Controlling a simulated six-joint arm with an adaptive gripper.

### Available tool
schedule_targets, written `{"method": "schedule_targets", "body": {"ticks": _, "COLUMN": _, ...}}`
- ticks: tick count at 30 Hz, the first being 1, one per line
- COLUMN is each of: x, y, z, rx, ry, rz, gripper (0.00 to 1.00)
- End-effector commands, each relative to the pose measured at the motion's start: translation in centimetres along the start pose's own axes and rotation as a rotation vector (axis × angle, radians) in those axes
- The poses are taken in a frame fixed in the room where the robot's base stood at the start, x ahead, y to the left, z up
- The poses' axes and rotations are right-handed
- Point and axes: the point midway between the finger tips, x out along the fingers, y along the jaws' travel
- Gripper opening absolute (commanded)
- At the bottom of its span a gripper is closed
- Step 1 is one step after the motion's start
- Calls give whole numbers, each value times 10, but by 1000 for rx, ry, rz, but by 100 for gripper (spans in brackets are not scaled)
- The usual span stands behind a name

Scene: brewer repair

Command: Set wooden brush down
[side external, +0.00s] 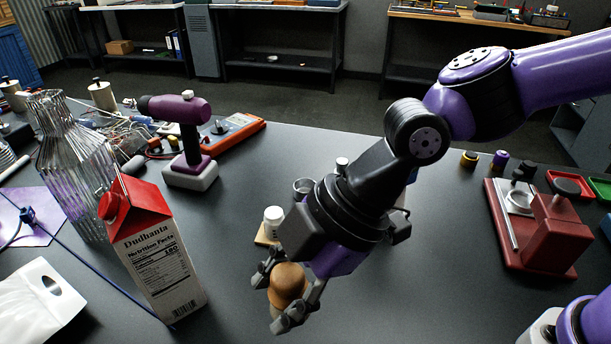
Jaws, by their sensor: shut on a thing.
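The wooden brush shows as a rounded tan wooden body (287,282) between the fingers of my gripper (287,300). My gripper is shut on it and points down toward the front of the dark table. The fingers and palm hide part of the brush, and I cannot see its bristles. I cannot tell whether its underside touches the table.
A red and white carton (160,250) and a ribbed glass carafe (75,155) stand at left. A small white bottle (272,222) stands just behind my gripper. A purple drill (188,140) is farther back. A red brewer-like device (535,225) is at right.

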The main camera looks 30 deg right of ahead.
Motion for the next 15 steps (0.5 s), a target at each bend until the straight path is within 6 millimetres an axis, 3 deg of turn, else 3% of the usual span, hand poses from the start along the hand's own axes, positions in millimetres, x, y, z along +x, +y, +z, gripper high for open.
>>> {"method": "schedule_targets", "body": {"ticks": 3, "x": -28, "y": -37, "z": 25, "rx": -131, "ry": 30, "rz": -79, "gripper": 6}}
{"method": "schedule_targets", "body": {"ticks": 9, "x": -55, "y": -96, "z": 54, "rx": -319, "ry": 68, "rz": -198, "gripper": 6}}
{"method": "schedule_targets", "body": {"ticks": 12, "x": -60, "y": -113, "z": 62, "rx": -370, "ry": 77, "rz": -231, "gripper": 6}}
{"method": "schedule_targets", "body": {"ticks": 15, "x": -59, "y": -114, "z": 70, "rx": -387, "ry": 79, "rz": -249, "gripper": 6}}
